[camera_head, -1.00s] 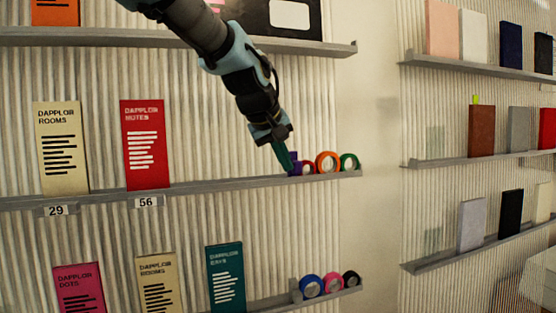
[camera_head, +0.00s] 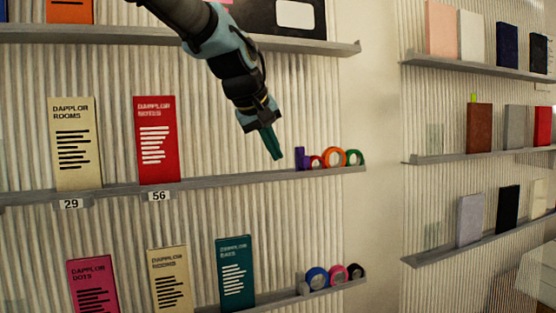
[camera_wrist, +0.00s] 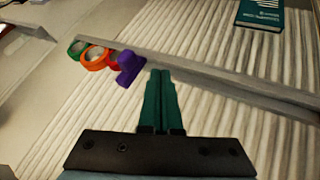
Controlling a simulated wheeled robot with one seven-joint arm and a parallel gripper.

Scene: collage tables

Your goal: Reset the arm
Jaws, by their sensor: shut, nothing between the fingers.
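My gripper (camera_head: 273,144) has teal fingers, shut together and empty, pointing down in front of the ribbed wall. It is left of a purple block-like item (camera_head: 300,158) and a row of tape rolls on the middle shelf (camera_head: 225,182), apart from them in the head view. In the wrist view the shut fingers (camera_wrist: 161,75) show at the middle, with the purple item (camera_wrist: 129,68) to their left. An orange roll (camera_head: 335,157), a red roll (camera_head: 316,162) and a green roll (camera_head: 354,158) stand beside the purple item.
A red booklet (camera_head: 158,140) and a cream booklet (camera_head: 75,145) stand left on the same shelf. A lower shelf holds a teal booklet (camera_head: 236,272) and a blue roll (camera_head: 316,279). The shelves on the right wall hold several books, including a brown one (camera_head: 479,128).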

